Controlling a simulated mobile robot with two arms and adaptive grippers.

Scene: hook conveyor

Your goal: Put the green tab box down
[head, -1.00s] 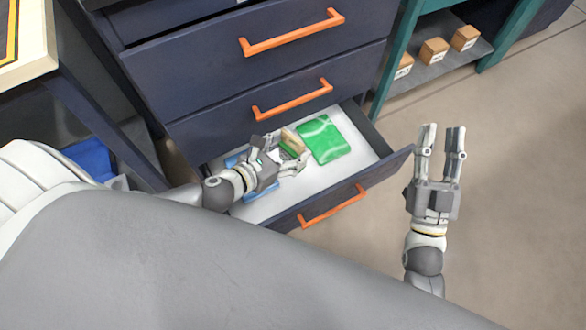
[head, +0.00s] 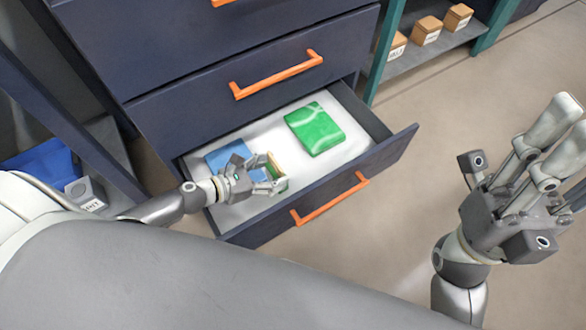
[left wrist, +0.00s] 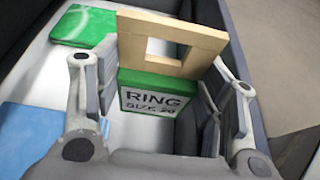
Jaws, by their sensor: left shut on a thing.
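The green tab box (left wrist: 155,98) carries a white label reading "RING SIZE 20" and a wooden tab with a square hole (left wrist: 172,40). In the head view the box (head: 279,183) is mostly hidden by my left fingers. My left gripper (head: 267,173) is shut on the box, with one finger at each side in the left wrist view. It holds the box inside the open drawer (head: 345,163), near its front. Whether the box touches the drawer floor is hidden. My right gripper (head: 560,140) is open and empty, right of the drawer.
A green packet (head: 314,128) lies in the drawer behind the box. A blue packet (head: 226,151) lies at the drawer's left, partly behind my gripper. White floor between them is bare. A closed drawer with an orange handle (head: 276,75) is above. Wooden boxes (head: 427,31) stand on a shelf.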

